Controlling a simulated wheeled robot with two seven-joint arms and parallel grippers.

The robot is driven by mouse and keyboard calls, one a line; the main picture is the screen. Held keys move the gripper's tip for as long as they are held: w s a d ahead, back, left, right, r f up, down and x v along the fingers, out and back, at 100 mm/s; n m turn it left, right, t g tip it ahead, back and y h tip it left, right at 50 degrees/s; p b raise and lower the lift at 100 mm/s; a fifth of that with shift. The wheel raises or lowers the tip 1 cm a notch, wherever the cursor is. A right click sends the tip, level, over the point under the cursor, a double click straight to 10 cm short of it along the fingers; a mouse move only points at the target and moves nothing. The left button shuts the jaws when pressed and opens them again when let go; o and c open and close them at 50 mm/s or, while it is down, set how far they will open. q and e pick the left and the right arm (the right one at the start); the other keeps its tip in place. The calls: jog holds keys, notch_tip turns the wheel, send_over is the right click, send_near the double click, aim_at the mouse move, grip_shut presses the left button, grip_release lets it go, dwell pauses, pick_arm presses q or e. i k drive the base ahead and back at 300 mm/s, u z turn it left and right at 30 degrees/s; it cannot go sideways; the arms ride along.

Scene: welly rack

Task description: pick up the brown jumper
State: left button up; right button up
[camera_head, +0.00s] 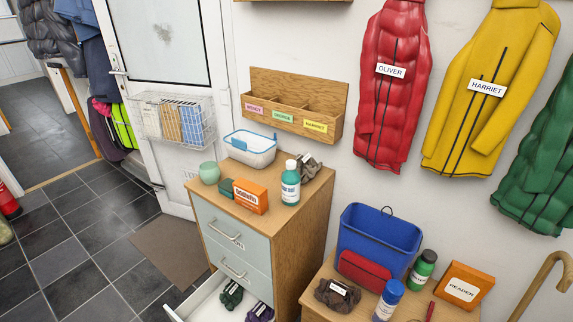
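A dark brown folded knitted bundle (330,297) with a white label lies at the left front of the low wooden bench. It looks like the brown jumper; the label is too small to read. A second, greyer-brown bundle (312,164) with a pale label sits on top of the drawer cabinet, partly hidden behind a teal bottle (290,187). Neither of my grippers is in view.
The cabinet (268,212) has its lowest drawer (197,306) open, holding green (231,297) and purple (260,313) bundles. On the bench, a red pouch (364,271), blue bin (378,238) and blue bottle (388,300) crowd the brown bundle.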

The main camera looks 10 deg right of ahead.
aim_at(339, 296)
jog(key=u, duration=0.05)
jog(key=k, duration=0.5)
jog(key=u, duration=1.95)
jog(key=i, duration=1.3)
jog(key=z, duration=2.5)
